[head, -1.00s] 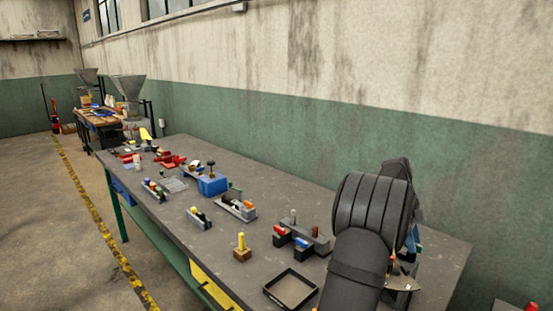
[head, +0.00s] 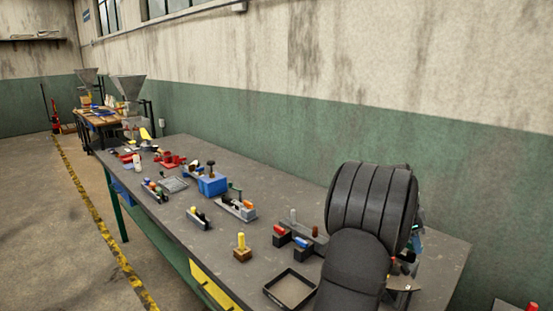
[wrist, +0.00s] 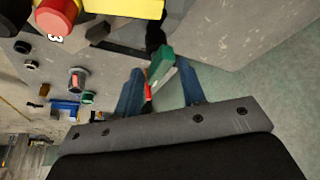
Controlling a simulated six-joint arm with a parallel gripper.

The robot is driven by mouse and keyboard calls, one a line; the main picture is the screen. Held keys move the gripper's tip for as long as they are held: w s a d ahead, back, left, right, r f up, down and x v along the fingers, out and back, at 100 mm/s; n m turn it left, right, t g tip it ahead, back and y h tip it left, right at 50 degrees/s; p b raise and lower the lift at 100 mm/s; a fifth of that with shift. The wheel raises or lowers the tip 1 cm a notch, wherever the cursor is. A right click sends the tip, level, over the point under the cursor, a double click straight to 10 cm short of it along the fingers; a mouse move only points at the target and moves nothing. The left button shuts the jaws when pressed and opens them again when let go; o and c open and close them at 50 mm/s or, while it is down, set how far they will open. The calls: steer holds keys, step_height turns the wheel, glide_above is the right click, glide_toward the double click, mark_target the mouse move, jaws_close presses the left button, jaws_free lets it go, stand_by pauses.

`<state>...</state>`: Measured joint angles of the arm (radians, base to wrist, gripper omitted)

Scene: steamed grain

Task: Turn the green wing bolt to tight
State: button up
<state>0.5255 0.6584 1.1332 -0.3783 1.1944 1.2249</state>
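In the wrist view a green piece (wrist: 160,63), which looks like the green wing bolt, sits at the tips of my gripper (wrist: 162,73). In the head view my dark arm hides the bolt and most of my gripper at the right end of the bench.
In the wrist view a red button on a yellow housing (wrist: 130,7) stands at the top left, and several knobs sit on a grey panel (wrist: 50,65). In the head view the bench (head: 300,205) carries several small fixtures and an empty black tray (head: 291,288).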

steer(key=o, duration=0.7)
steer(key=s+a+r+n+t+y, duration=0.1)
steer(key=s+a+r+n+t, duration=0.15)
steer(key=r+n, duration=0.45)
steer(key=s+a+r+n+t+y, duration=0.1)
steer(key=s+a+r+n, duration=0.2)
steer(key=r, duration=0.6)
steer(key=shift+n+t, duration=0.25)
steer(key=shift+n, duration=0.25)
steer(key=x, duration=0.5)
steer(key=d+x, duration=0.1)
steer(key=x, duration=1.1)
steer(key=shift+s+d+f, duration=0.1)
steer(key=shift+d, duration=0.35)
